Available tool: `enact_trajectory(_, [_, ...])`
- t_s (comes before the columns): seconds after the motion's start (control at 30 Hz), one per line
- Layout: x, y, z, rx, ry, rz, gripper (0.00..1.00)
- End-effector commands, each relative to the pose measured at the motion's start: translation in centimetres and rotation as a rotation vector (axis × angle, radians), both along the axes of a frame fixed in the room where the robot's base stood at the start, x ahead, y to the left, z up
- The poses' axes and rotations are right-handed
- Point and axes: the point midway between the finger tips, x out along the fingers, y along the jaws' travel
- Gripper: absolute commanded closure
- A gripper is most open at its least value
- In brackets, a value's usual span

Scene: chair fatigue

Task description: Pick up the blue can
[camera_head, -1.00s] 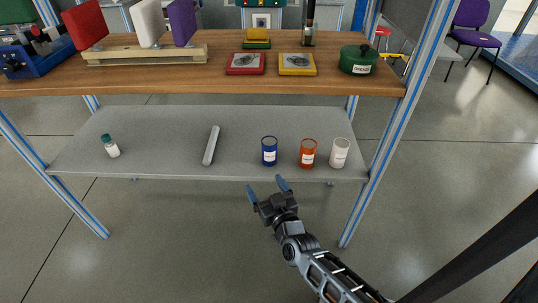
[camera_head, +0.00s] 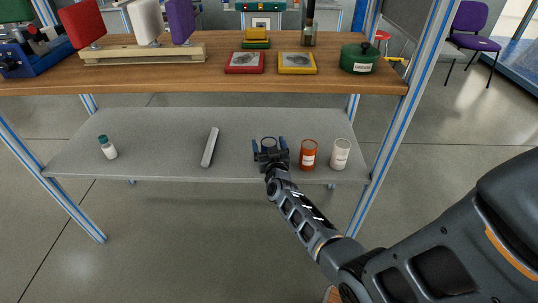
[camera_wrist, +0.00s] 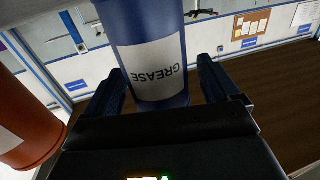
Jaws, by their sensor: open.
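The blue can (camera_head: 268,141) stands on the grey lower shelf (camera_head: 170,130), mostly hidden behind my gripper (camera_head: 269,147) in the head view, with only its rim showing. In the wrist view the blue can (camera_wrist: 150,45) has a white label reading GREASE and appears upside down. It lies between the two blue fingers of my gripper (camera_wrist: 160,90), which are open, one on each side. A gap shows beside the right finger; whether the left finger touches the can I cannot tell.
An orange-red can (camera_head: 308,155) stands close to the right of my gripper, with a white can (camera_head: 340,154) beyond it. A grey bar (camera_head: 209,147) and a small bottle (camera_head: 107,147) are to the left.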

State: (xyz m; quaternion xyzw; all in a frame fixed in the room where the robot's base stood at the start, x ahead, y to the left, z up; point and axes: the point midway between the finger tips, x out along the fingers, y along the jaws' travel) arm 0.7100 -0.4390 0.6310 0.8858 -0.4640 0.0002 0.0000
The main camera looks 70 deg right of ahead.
Motion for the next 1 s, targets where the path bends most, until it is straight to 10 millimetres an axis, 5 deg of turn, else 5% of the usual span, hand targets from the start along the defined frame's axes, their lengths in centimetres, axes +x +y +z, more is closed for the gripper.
enact_trajectory(0.37, [0.65,-1.00,-0.01,0.000,0.000,0.000,0.11])
enact_trajectory(1.0, [0.64,-0.96,-0.03,0.000,0.000,0.000,0.72])
